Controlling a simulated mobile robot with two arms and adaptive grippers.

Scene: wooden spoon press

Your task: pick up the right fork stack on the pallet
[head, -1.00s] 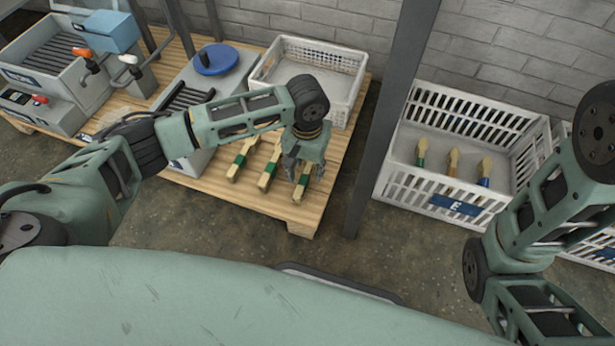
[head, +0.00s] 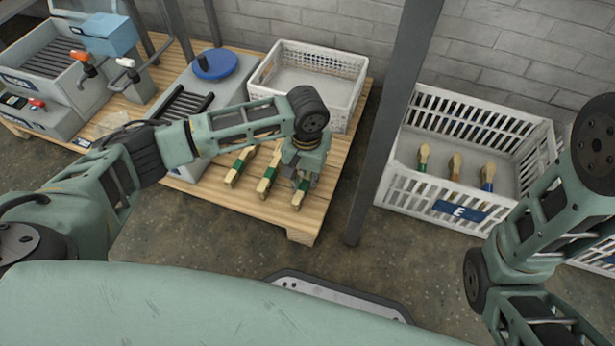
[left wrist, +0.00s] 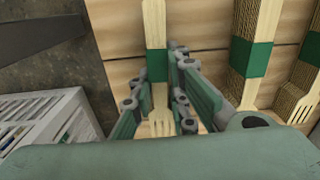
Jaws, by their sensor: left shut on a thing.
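Three wooden fork stacks with green bands lie side by side on the wooden pallet (head: 232,207). The right fork stack (head: 298,201) is under my left gripper (head: 303,178), and its upper part is hidden by the gripper in the head view. In the left wrist view, the stack (left wrist: 155,30) runs between the fingers of the left gripper (left wrist: 166,95), which is shut on it near its green band, with the tines below. The middle stack (head: 265,184) and left stack (head: 235,172) lie apart from the gripper. My right gripper is out of view.
A white empty crate (head: 345,98) and a grey machine with a blue disc (head: 214,64) stand on the pallet behind the stacks. A dark post (head: 385,130) rises right of the pallet. A white crate marked E (head: 425,192) holds several wooden bundles.

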